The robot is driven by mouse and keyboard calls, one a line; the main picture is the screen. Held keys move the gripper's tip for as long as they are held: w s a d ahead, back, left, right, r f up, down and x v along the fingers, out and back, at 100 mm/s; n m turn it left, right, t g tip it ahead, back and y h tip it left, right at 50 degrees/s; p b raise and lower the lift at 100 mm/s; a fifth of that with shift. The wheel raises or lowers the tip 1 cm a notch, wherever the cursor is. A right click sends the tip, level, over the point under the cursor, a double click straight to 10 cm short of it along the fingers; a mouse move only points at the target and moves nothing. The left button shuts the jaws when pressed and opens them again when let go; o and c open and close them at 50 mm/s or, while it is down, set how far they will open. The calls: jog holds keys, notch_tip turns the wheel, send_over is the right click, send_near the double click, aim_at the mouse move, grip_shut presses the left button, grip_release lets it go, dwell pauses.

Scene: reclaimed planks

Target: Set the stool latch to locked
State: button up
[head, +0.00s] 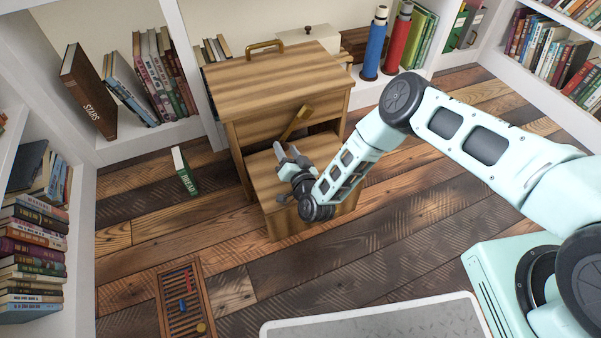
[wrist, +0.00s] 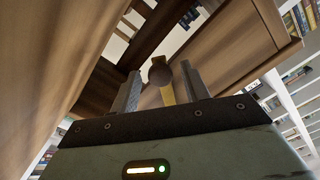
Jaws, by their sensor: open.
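The wooden step stool (head: 290,80) stands on the plank floor in the head view, with a taller rear part and a lower front step (head: 262,170). Its latch (head: 298,121), a brass bar, slants across the opening under the top, upper end to the right. My gripper (head: 286,151) is open just below the latch's lower end, above the lower step. In the wrist view the latch (wrist: 160,76), with a dark rounded end and a yellow shank, shows in the gap between the fingers. I cannot tell whether they touch it. No lock marking is readable.
A brass handle (head: 265,46) sits on the stool's top. A slotted wooden tray (head: 183,300) lies at the front left. Shelves surround the stool; blue (head: 374,45) and red (head: 397,42) bottles stand behind right.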

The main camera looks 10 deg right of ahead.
jog(key=p+v, duration=0.4)
jog(key=v, duration=1.1)
jog(key=shift+s+p, duration=0.3)
jog(key=shift+s, duration=0.05)
jog(key=shift+d, duration=0.1)
